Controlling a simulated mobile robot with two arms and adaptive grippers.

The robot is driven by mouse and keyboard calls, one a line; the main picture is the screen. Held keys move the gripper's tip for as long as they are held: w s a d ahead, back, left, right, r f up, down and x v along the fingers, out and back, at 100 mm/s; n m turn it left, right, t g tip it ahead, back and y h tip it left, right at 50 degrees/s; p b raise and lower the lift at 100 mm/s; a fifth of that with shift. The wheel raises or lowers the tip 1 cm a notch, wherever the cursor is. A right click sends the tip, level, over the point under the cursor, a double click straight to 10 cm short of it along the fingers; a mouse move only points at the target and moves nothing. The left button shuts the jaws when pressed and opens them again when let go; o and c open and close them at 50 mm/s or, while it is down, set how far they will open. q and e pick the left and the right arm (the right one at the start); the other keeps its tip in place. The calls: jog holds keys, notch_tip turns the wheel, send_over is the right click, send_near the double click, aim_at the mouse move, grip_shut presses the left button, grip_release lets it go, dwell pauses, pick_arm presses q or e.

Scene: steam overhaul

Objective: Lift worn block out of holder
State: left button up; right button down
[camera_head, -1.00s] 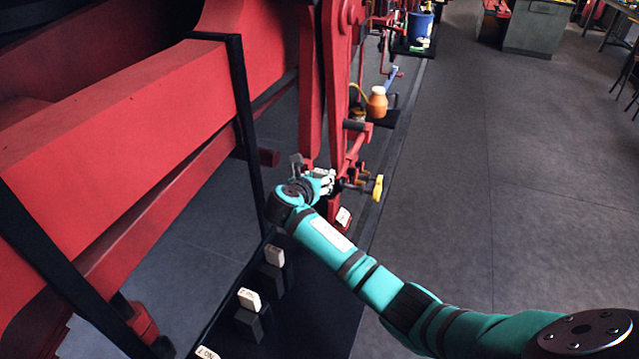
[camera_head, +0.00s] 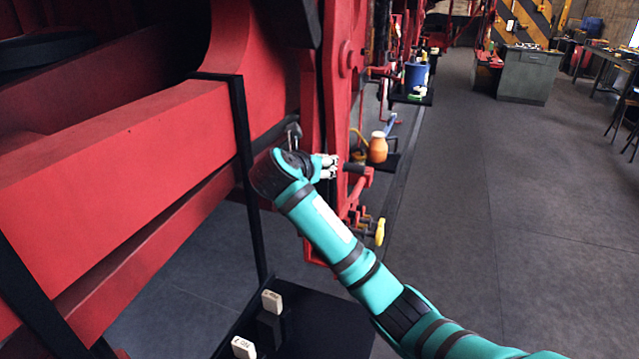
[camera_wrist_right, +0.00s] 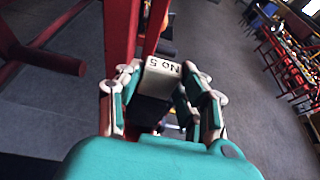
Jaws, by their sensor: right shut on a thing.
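My right gripper (camera_head: 328,167) is shut on a block (camera_wrist_right: 158,85) with a white end marked No 5 and a dark body, which I take to be the worn block. The wrist view shows the block between the fingers of the gripper (camera_wrist_right: 160,98). In the head view the gripper is beside the upright red hanger (camera_head: 322,110), and the fingers mostly hide the block. I cannot clearly make out the holder or whether the block touches it. My left gripper is not in view.
Other white-ended blocks (camera_head: 271,301) stand on a black tray (camera_head: 325,325) below. Large red beams (camera_head: 120,130) fill the left.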

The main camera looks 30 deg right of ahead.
aim_at(328, 180)
jog(key=shift+r, duration=0.7)
jog(key=r+p, duration=0.1)
jog(key=p, duration=0.1)
jog(key=s+d+r+p, duration=0.1)
jog(key=r+p, duration=0.3)
jog(key=shift+s+d+p, duration=0.2)
jog(key=shift+s+p, duration=0.1)
jog(key=shift+p, duration=0.05)
